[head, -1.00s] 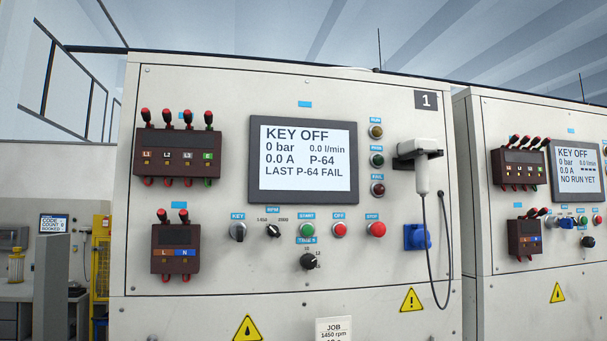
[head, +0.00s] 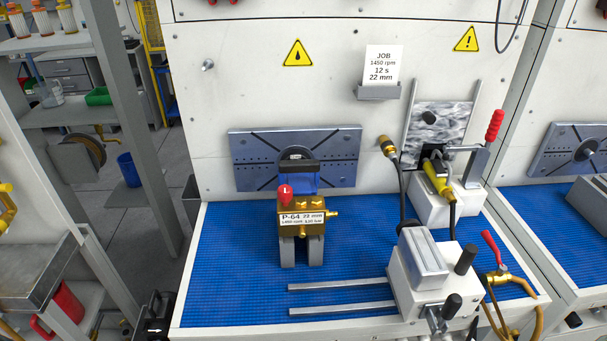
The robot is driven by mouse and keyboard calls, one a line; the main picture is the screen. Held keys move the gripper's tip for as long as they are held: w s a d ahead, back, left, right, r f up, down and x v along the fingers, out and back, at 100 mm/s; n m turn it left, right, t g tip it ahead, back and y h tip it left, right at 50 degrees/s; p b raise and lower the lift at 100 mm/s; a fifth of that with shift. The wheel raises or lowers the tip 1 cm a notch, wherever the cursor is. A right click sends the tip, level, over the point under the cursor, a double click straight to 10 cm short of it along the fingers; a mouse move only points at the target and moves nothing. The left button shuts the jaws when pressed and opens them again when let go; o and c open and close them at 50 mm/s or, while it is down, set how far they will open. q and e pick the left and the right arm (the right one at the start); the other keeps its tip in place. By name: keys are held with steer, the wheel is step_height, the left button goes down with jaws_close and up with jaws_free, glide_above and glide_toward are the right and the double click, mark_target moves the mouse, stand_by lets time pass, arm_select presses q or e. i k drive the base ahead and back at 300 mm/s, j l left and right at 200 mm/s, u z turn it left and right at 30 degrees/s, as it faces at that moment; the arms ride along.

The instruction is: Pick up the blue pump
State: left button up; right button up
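A pump labelled P-64 (head: 302,216) stands on grey support blocks (head: 302,250) on the blue mat of the bench. Its front is brass-coloured, with a red knob on top at the left and a brass fitting pointing right. A blue part (head: 292,182) shows behind the brass front, before the slotted metal plate; I cannot tell how it joins the rest. The pump's rear and underside are mostly hidden. Neither of my grippers is in view.
The slotted plate (head: 248,160) is on the panel behind. A grey-white clamp block (head: 418,275) with black handles and two rails stands front right. Hoses and a yellow connector (head: 438,178) hang at the right. The blue mat (head: 225,275) is clear at the left.

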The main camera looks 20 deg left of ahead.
mark_target(306, 214)
steer(key=i+l+u, duration=0.3)
steer(key=l, duration=0.65)
steer(key=l+u, duration=0.35)
steer(key=l, duration=0.55)
